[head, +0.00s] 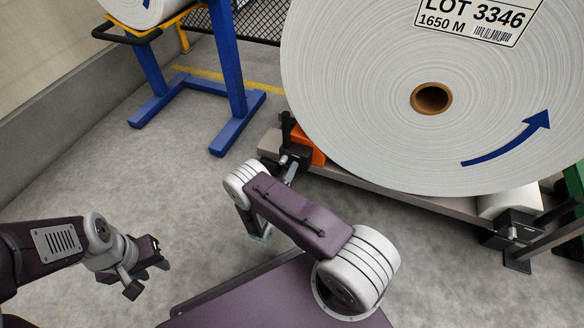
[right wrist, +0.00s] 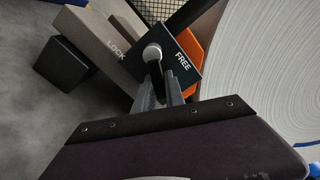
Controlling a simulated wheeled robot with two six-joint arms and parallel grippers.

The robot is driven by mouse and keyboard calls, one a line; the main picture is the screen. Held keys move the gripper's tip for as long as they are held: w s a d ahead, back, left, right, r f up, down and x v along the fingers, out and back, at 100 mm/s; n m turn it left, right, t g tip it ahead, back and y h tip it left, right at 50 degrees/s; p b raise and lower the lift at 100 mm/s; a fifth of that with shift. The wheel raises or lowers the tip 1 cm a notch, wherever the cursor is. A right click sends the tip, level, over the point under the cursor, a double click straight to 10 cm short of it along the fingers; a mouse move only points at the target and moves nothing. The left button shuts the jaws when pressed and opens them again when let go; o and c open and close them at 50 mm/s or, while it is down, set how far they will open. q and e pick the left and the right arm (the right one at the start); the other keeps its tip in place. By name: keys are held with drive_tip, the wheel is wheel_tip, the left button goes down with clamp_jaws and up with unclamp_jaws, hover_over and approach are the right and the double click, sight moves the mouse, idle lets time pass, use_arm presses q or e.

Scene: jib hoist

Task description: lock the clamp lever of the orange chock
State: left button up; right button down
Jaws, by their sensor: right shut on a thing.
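The orange chock (head: 308,146) sits against the lower left of the big white roll, and a strip of it shows in the right wrist view (right wrist: 190,47). Its clamp lever shows as a rounded grey knob (right wrist: 152,53) in front of a dark plate (right wrist: 182,66) marked FREE. The word LOCK is on the grey beam to the left, and the knob appears between the two words. My right gripper (right wrist: 160,88) is shut on the lever, its fingers just below the knob. In the head view my right gripper (head: 288,169) is beside the chock. My left gripper (head: 150,272) is open and empty above the floor.
The white roll (head: 400,130) with a blue arrow rests over a low grey frame (head: 400,194). A blue stand (head: 232,80) with another roll is at the upper left. A grey wall (head: 60,140) runs along the left. The floor around my left gripper is clear.

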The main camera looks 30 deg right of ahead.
drive_tip(key=shift+w+a+f+m+p, duration=0.2)
drive_tip(key=shift+w+a+f+m, duration=0.25)
drive_tip(key=shift+m, duration=1.6)
drive_tip(key=shift+w+a+f+m+p, duration=0.25)
drive_tip(key=shift+w+a+f+m, duration=0.15)
drive_tip(key=shift+m, duration=1.7)
drive_tip(key=shift+w+a+f+m+p, duration=0.2)
drive_tip(key=shift+w+a+f+m, duration=0.25)
drive_tip(key=shift+m, duration=1.6)
drive_tip(key=shift+w+r, duration=0.1)
drive_tip(key=shift+r, duration=0.05)
drive_tip(key=c, duration=1.4)
unclamp_jaws()
